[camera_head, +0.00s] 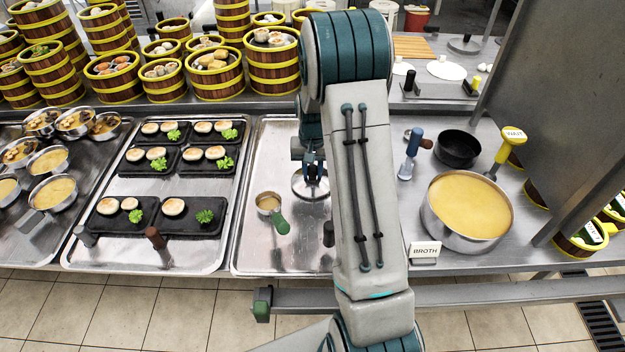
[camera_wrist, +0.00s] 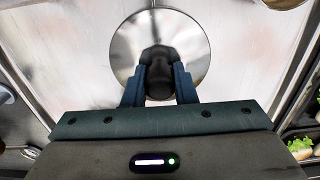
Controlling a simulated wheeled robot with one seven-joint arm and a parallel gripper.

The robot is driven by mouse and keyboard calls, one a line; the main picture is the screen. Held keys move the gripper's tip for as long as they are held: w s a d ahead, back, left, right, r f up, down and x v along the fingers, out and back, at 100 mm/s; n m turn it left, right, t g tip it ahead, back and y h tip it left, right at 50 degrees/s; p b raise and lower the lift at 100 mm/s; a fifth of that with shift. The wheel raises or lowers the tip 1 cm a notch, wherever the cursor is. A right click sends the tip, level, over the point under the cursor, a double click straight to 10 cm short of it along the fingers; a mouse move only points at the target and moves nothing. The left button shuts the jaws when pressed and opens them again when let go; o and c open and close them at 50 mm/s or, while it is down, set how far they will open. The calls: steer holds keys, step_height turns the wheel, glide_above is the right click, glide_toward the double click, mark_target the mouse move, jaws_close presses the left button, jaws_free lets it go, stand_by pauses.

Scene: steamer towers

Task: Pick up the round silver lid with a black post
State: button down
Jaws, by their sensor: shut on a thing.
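The round silver lid (camera_wrist: 189,38) lies below my gripper in the wrist view, with its black post (camera_wrist: 158,70) between the two blue fingers. My gripper (camera_wrist: 159,88) is shut on the post. In the head view the lid (camera_head: 300,186) shows over the metal tray, partly hidden by my gripper (camera_head: 313,180) and arm. I cannot tell whether the lid touches the tray.
The lid's tray (camera_head: 258,240) also holds a small pan with a green handle (camera_head: 280,225). A tray of black plates (camera_head: 150,240) is at left. A broth pot (camera_head: 467,207) stands at right. Steamer towers (camera_head: 271,70) line the back.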

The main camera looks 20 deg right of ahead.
mark_target(312, 167)
steer(key=shift+r, duration=0.1)
steer(key=shift+r+p, duration=0.55)
steer(key=shift+r, duration=0.2)
steer(key=shift+r, duration=0.2)
steer(key=shift+r+p, duration=1.6)
steer(key=shift+r, duration=0.9)
